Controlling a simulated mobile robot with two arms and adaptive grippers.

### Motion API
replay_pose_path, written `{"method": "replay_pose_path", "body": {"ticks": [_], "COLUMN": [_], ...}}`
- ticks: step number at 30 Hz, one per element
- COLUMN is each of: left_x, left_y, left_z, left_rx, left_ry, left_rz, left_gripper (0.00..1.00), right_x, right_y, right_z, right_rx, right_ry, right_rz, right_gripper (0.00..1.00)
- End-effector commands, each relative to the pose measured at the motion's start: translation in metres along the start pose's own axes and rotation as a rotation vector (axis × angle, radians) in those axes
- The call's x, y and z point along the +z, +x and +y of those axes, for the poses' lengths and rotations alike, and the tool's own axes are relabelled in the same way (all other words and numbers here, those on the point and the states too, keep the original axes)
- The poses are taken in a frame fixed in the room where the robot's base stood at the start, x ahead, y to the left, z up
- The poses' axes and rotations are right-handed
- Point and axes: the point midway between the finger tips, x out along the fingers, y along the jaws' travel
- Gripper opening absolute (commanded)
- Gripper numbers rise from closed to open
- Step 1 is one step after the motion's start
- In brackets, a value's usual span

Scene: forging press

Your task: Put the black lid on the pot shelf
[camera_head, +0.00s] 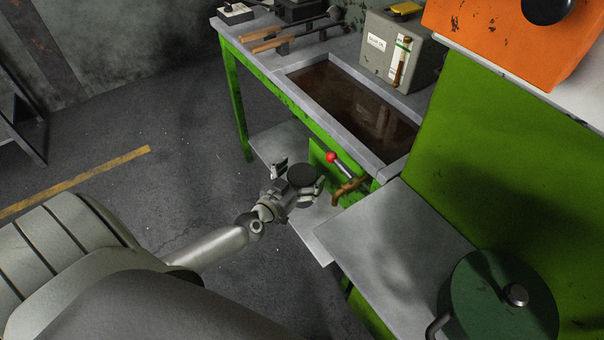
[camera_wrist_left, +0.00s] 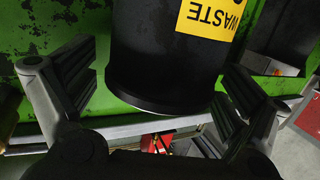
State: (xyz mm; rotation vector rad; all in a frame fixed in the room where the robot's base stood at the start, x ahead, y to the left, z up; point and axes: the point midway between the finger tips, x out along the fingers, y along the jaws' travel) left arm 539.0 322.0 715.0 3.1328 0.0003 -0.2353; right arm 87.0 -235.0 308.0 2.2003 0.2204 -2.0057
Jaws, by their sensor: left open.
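The black lid (camera_head: 305,177) shows as a dark round disc between the spread fingers of my left gripper (camera_head: 297,182) in the head view. In the left wrist view my left gripper (camera_wrist_left: 155,105) is open, with a finger on each side. Between them is a black container with an upside-down yellow WASTE label (camera_wrist_left: 210,17). Its dark end band (camera_wrist_left: 165,98) seems to be the lid. I cannot tell whether the fingers touch it. The pot shelf (camera_head: 395,237) is a grey metal surface at lower right, bearing a green pot (camera_head: 490,310). My right gripper is out of view.
A green bench (camera_head: 232,75) with a brown liquid trough (camera_head: 355,105) stands behind the gripper. A red-knobbed lever (camera_head: 332,157) and a brass tap (camera_head: 348,189) stick out close to the gripper. The pot shelf's left part is bare.

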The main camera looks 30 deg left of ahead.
Motion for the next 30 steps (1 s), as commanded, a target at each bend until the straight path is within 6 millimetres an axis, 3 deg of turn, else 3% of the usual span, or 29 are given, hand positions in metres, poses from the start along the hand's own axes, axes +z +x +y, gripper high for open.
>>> {"method": "replay_pose_path", "body": {"ticks": [12, 24, 30], "left_x": [0.002, 0.004, 0.004], "left_y": [-0.003, -0.072, -0.097], "left_z": [0.0, -0.003, -0.003], "left_rx": [0.0, 0.0, 0.0], "left_ry": [0.0, 0.001, 0.0], "left_rz": [-0.002, -0.003, -0.001], "left_gripper": [0.97, 0.97, 0.97], "right_x": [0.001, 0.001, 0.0], "right_y": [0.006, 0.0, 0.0], "right_z": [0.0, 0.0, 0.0], "right_rx": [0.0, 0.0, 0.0], "right_ry": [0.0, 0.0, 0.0], "right_rz": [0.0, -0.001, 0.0], "right_gripper": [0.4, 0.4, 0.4]}}
